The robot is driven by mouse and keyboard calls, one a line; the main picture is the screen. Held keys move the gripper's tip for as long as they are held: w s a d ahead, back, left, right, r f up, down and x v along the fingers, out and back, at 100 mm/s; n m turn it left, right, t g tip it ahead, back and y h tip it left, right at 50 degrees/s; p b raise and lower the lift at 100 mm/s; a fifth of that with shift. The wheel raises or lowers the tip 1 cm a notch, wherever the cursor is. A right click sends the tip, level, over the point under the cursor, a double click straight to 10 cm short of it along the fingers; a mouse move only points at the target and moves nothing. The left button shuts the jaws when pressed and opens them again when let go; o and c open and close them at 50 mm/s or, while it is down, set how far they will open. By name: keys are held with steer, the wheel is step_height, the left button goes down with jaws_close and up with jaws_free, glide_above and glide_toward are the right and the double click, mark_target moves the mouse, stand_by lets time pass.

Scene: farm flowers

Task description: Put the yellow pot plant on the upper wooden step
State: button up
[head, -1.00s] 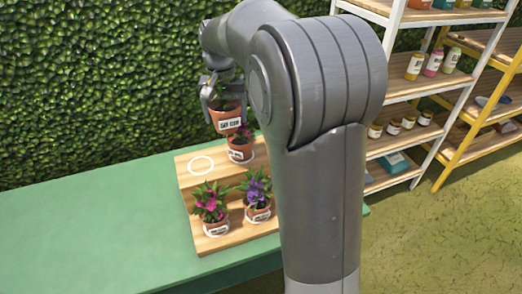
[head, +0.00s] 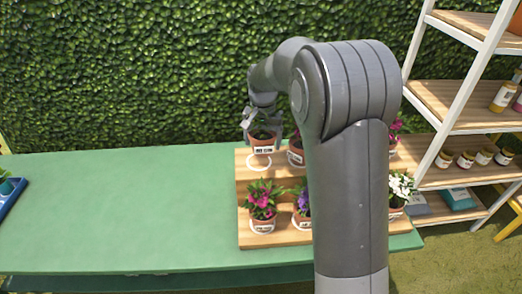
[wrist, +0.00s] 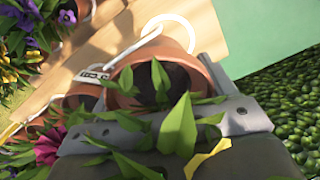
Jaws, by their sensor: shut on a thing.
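My gripper (head: 263,126) is shut on a terracotta pot (head: 263,146) with a white label. In the wrist view the held pot (wrist: 155,75) shows dark soil, green leaves and a bit of yellow petal (wrist: 207,158). The wooden step stand (head: 246,186) is on the green table. An empty white ring (head: 260,163) marks the left end of its upper step. The pot is close above or behind this ring in the head view; I cannot tell the gap. In the wrist view the ring (wrist: 189,36) shows beyond the pot's rim.
A potted plant (head: 296,157) stands just right of the held pot on the upper step. Pink (head: 262,201), purple (head: 303,207) and white (head: 400,190) flower pots stand on the stand. The table's left part (head: 120,210) is mostly clear. A hedge (head: 130,70) rises behind.

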mark_target(259, 150)
steer(key=shift+w+a+f, duration=0.25)
steer(key=shift+a+f, duration=0.15)
steer(key=shift+a, duration=0.2)
steer(key=shift+f, duration=2)
steer(key=shift+f, duration=0.1)
steer(key=o, duration=1.3)
